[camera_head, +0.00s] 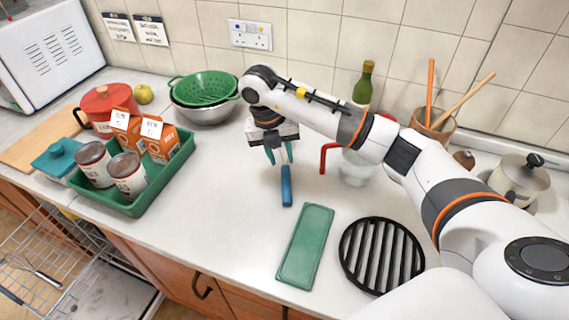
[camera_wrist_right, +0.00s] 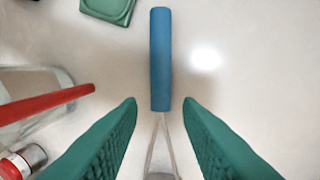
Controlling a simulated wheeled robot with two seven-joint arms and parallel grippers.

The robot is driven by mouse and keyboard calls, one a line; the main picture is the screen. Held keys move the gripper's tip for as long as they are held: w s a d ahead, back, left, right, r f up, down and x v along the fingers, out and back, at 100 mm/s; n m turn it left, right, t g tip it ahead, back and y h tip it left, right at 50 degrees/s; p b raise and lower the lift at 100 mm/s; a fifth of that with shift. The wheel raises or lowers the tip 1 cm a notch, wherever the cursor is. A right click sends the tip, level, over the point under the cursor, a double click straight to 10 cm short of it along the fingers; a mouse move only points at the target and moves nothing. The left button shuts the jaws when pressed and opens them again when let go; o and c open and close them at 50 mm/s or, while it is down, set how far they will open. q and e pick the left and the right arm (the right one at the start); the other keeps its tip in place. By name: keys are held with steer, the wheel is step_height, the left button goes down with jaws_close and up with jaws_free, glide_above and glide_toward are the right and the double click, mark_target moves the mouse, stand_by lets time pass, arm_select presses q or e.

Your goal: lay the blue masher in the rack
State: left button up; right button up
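The blue masher (camera_head: 287,188) lies on the white counter, its blue handle toward the front edge. In the right wrist view its handle (camera_wrist_right: 160,55) and thin metal shafts show; its head is mostly cut off at the bottom. My right gripper (camera_head: 279,155) is above the masher, with green fingers. In the right wrist view its fingertips (camera_wrist_right: 160,103) are open, one on each side of the handle's lower end, with gaps. The wire rack (camera_head: 70,235) is pulled out below the counter at the lower left and holds a whisk (camera_head: 32,270). My left gripper is not in view.
A green tray (camera_head: 133,207) with cans and cartons stands left. A flat green slab (camera_head: 306,245) and a black round grate (camera_head: 381,256) lie in front. A glass jug (camera_head: 356,170) with a red handle stands close right of the gripper. Counter left of the masher is clear.

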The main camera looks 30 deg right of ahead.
mark_target(285, 170)
steer(key=shift+s+d+f, duration=0.1)
steer(key=shift+s+f, duration=0.05)
steer(key=shift+f, duration=0.45)
steer(key=f, duration=0.1)
steer(key=f+p, duration=0.1)
steer(key=f, duration=0.1)
steer(key=shift+d+f+p, duration=0.25)
steer(key=shift+p, duration=0.15)
steer(key=shift+s+d+f, duration=0.1)
steer(key=shift+f, duration=0.35)
steer(key=shift+c, duration=0.2)
jaws_close()
